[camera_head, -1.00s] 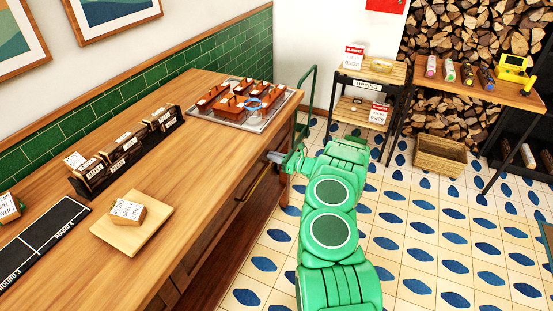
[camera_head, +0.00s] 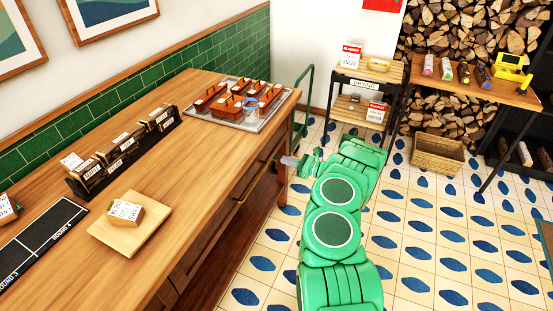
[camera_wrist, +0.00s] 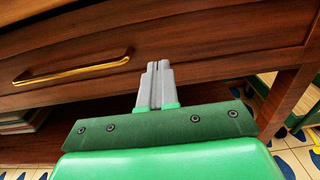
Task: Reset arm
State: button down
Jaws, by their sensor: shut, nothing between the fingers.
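My green arm reaches forward over the tiled floor at the right of the wooden counter (camera_head: 180,165) in the head view. My gripper (camera_head: 288,161) is at its end, just off the counter's front, pointing left. In the wrist view my gripper (camera_wrist: 153,66) has its two grey fingers pressed together with nothing between them. The fingers point at a dark wooden drawer front (camera_wrist: 200,45). A brass drawer handle (camera_wrist: 72,69) lies to the left of the fingertips, apart from them.
On the counter are a metal tray (camera_head: 238,124) with several copper-brown boxes, a rack of dark boxes (camera_head: 122,150) and a wooden board (camera_head: 108,237). A small shelf stand (camera_head: 365,85), a side table (camera_head: 480,85) and a crate (camera_head: 438,155) stand beyond. Open tiled floor lies right.

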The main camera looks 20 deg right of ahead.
jog(key=v, duration=0.6)
jog(key=shift+s+d, duration=0.25)
jog(key=shift+d, duration=0.05)
jog(key=s+a+r+n+g+h, duration=0.1)
jog(key=s+a+r+n+g, duration=0.45)
jog(key=a+r, duration=0.45)
jog(key=s+a+r+n+g, duration=0.55)
jog(key=a+r+n, duration=0.2)
jog(key=a, duration=0.45)
jog(key=s+a+r+n+g+h, duration=0.1)
jog(key=s+a+r+n+g, duration=0.3)
jog(key=s+a+r+n, duration=0.4)
jog(key=s+a+r+n+g+h, duration=0.1)
jog(key=s+a+r+n+h, duration=0.2)
jog(key=s, duration=0.5)
jog(key=s+a+r+h, duration=0.2)
jog(key=s+r, duration=0.3)
jog(key=s, duration=0.3)
jog(key=s+d+n+t+h, duration=0.1)
jog(key=s+d+n+h, duration=0.2)
jog(key=s, duration=1.4)
jog(key=d+h, duration=0.2)
jog(key=d, duration=0.3)
jog(key=shift+r+h, duration=0.3)
jog(key=shift+h, duration=0.1)
